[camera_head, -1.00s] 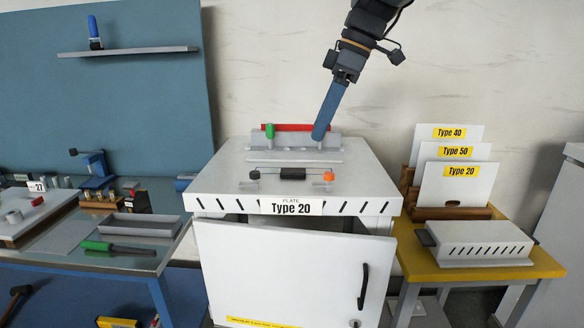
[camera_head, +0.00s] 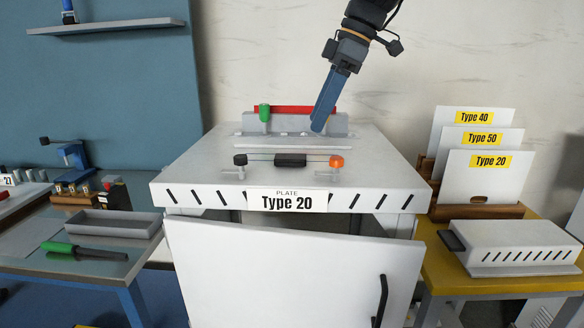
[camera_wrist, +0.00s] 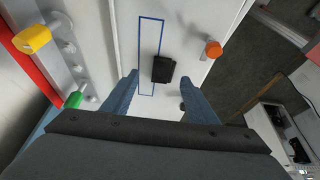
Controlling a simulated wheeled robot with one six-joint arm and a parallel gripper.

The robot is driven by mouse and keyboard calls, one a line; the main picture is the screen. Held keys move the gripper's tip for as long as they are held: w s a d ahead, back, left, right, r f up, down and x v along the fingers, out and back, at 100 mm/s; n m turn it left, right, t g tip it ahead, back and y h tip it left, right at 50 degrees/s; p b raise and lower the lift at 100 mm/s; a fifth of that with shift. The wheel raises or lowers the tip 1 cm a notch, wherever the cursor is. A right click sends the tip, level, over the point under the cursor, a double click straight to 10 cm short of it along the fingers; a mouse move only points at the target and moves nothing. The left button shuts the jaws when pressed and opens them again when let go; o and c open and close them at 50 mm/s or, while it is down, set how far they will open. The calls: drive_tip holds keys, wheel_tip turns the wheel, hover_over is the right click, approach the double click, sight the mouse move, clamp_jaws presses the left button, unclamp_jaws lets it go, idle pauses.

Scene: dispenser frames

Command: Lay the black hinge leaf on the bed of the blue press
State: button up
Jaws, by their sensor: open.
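The blue press (camera_head: 72,164) stands on the left bench in the head view, small, with a dark lever at its top; its bed is too small to make out. I cannot pick out the black hinge leaf for sure. A black block (camera_head: 290,160) sits between a black and an orange knob on the white Type 20 machine; the wrist view shows a black block (camera_wrist: 163,69) over a blue-outlined strip. My gripper (camera_head: 317,130) is above the back of this machine, pointing down. In the wrist view its two blue fingers (camera_wrist: 160,92) are apart with nothing held between them.
A red bar (camera_head: 300,109) and green knob (camera_head: 264,112) stand at the machine's back. A grey tray (camera_head: 115,224) and green-handled tool (camera_head: 85,252) lie on the left bench. Type plates (camera_head: 490,178) and a slotted white box (camera_head: 515,245) are at right. The machine's door (camera_head: 290,270) stands ajar.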

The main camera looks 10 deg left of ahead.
sight(302, 157)
drive_tip(key=p+x, duration=0.1)
drive_tip(key=x, duration=0.2)
drive_tip(key=p+x, duration=0.1)
drive_tip(key=x, duration=0.3)
drive_tip(key=shift+s+f+p, duration=0.1)
drive_tip(key=shift+s+p, duration=0.15)
drive_tip(key=shift+p, duration=0.1)
drive_tip(key=shift+a+f, duration=0.15)
drive_tip(key=shift+f, duration=0.35)
drive_tip(key=c, duration=1.3)
wheel_tip(302, 157, up, 10)
drive_tip(key=b, duration=0.2)
